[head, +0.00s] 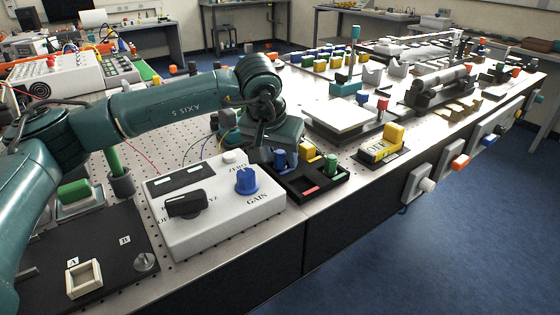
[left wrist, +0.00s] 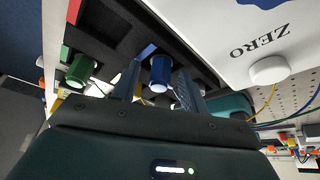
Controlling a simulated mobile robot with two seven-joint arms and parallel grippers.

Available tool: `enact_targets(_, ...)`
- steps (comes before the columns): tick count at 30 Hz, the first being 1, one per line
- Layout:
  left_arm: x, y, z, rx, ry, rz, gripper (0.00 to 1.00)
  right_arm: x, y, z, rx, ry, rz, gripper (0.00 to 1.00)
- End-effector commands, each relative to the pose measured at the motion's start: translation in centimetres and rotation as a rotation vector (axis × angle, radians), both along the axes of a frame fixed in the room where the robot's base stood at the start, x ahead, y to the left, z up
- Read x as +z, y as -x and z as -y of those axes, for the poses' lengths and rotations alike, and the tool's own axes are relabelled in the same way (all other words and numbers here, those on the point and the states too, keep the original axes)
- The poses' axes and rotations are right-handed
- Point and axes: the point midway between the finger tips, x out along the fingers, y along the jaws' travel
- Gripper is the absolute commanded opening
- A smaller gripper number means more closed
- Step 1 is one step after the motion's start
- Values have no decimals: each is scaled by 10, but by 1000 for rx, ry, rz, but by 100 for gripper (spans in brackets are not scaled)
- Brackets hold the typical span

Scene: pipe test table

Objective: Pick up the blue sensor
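The blue sensor (left wrist: 160,74) is a small upright cylinder with a pale end, at the black tray. In the head view it shows partly (head: 280,159), just under my left gripper. My left gripper (left wrist: 158,88) is open, with one finger on each side of the sensor and a visible gap on both sides. In the head view the gripper body hides most of the fingers. A green cylinder (head: 331,164) stands at the right of the same tray (head: 322,192) and also shows in the left wrist view (left wrist: 79,72). My right gripper is not in view.
A white control box (head: 215,215) with a blue GAIN knob (head: 246,181) stands close beside the tray. The table's front edge lies just before the tray.

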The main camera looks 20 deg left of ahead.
Motion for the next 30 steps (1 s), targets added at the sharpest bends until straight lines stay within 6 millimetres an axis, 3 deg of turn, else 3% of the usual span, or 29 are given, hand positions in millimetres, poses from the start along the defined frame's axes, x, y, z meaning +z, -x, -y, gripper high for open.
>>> enact_targets(15, 1, 0, 0, 1, 0, 0, 1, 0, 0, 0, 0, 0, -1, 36)
enact_targets(24, 3, 0, 0, 1, 1, 2, 0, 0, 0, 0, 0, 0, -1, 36)
enact_targets(30, 33, -1, 0, 1, 3, 6, 0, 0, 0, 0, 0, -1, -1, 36)
